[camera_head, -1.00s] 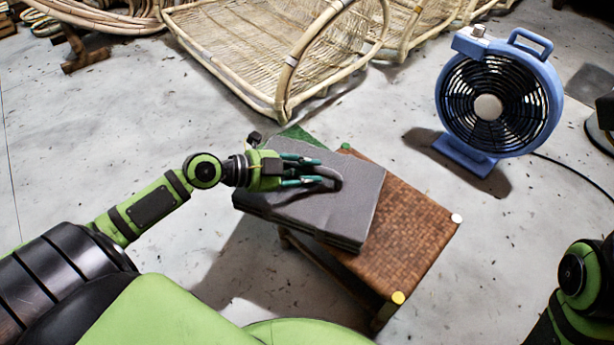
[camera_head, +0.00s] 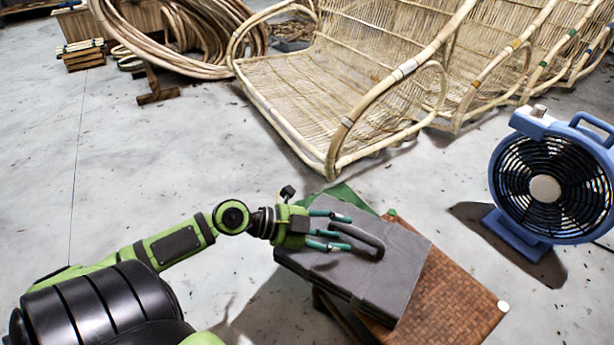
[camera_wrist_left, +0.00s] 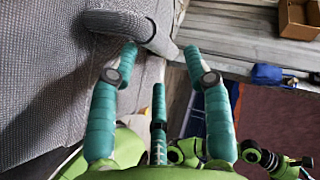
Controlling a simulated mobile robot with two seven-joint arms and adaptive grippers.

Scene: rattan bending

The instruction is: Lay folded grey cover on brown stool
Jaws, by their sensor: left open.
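The folded grey cover (camera_head: 365,285) lies on the brown woven stool (camera_head: 455,300). It covers the stool's left part and sticks out past its left edge, leaving the right part bare. A raised grey loop or fold stands up on the cover near my fingers. My left gripper (camera_head: 335,232) is open, with its teal fingers just over the cover and beside that loop. In the left wrist view the fingers (camera_wrist_left: 160,75) are spread, and the cover (camera_wrist_left: 50,80) fills the left side. I cannot tell whether a fingertip touches the loop. My right gripper is out of view.
A green piece (camera_head: 345,196) shows behind the cover at the stool's back corner. A blue fan (camera_head: 545,190) stands on the floor to the right. Rattan chair frames (camera_head: 340,90) and coiled rattan (camera_head: 205,35) are at the back. The floor at left is clear.

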